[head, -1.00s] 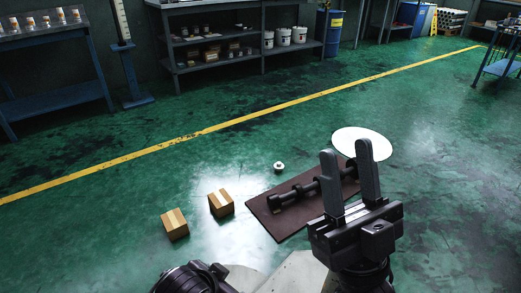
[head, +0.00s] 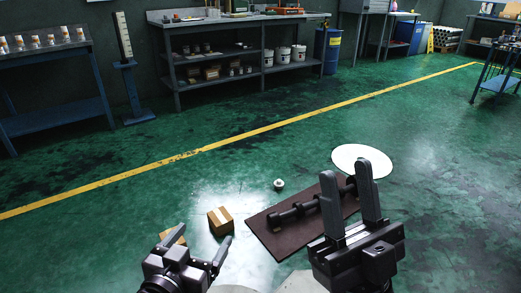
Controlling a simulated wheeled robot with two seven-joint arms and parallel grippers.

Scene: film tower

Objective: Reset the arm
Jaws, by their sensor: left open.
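My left gripper (head: 203,240) is at the lower left of the head view, open, with its fingers pointing up and away. It partly hides one small cardboard box (head: 172,236); another box (head: 221,221) shows just beyond its fingertips. I see nothing between its fingers. My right gripper (head: 347,172) is at the lower right, its two grey fingers upright and apart, with nothing held between them. It stands in front of a brown mat (head: 262,232) that bears a dark stepped shaft (head: 295,213), and hides part of both.
A white disc (head: 362,156) and a small white round part (head: 279,184) lie on the green floor. A yellow line (head: 200,151) crosses the floor. A workbench with shelves (head: 215,85), a blue bench (head: 60,110) and a blue barrel (head: 328,52) stand behind. Much of the floor is clear.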

